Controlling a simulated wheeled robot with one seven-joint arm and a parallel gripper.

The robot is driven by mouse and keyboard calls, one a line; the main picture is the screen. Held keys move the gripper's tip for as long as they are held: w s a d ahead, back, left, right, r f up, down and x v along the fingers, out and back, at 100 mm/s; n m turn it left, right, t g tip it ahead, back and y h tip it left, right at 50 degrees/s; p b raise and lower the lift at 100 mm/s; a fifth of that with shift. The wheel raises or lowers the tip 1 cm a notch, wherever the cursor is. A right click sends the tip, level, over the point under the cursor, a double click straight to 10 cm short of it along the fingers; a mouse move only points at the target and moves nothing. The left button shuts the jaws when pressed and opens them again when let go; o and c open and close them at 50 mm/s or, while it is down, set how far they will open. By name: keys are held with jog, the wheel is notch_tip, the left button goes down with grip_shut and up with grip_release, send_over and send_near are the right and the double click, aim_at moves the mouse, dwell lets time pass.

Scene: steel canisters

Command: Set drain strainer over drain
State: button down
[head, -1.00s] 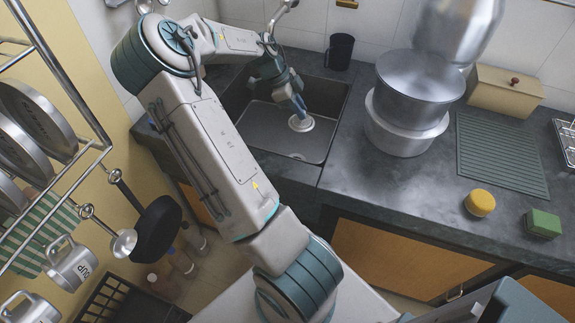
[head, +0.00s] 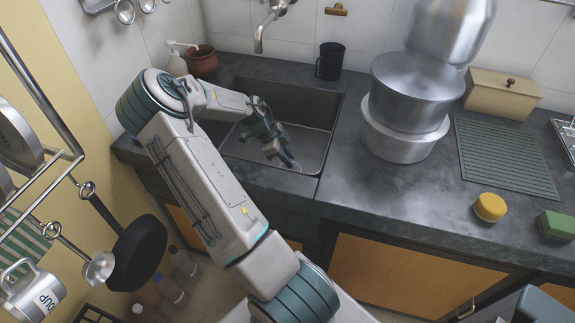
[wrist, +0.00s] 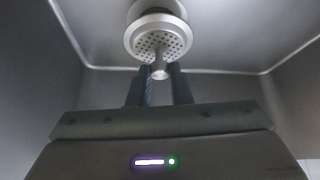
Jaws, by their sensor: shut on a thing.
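The drain strainer (wrist: 158,40) is a pale metal disc with small holes and a central knob, in the wrist view. My gripper (wrist: 160,75) is shut on its knob, with the perforated face towards the wrist camera. In the head view my gripper (head: 286,152) reaches down into the grey sink (head: 305,104), near its front wall. Only a small pale part of the strainer (head: 294,165) shows there. I cannot make out the drain in the current views, nor whether the strainer touches the sink floor.
A faucet (head: 261,35) hangs above the back of the sink. A black mug (head: 330,62) and stacked steel pots (head: 412,95) stand to the right. A brown pot (head: 202,62) is at the back left.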

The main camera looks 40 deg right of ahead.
jog(key=shift+f, duration=1.55)
jog(key=shift+f, duration=0.1)
jog(key=c, duration=1.3)
grip_release()
jog(key=v, duration=1.2)
jog(key=shift+p, duration=0.3)
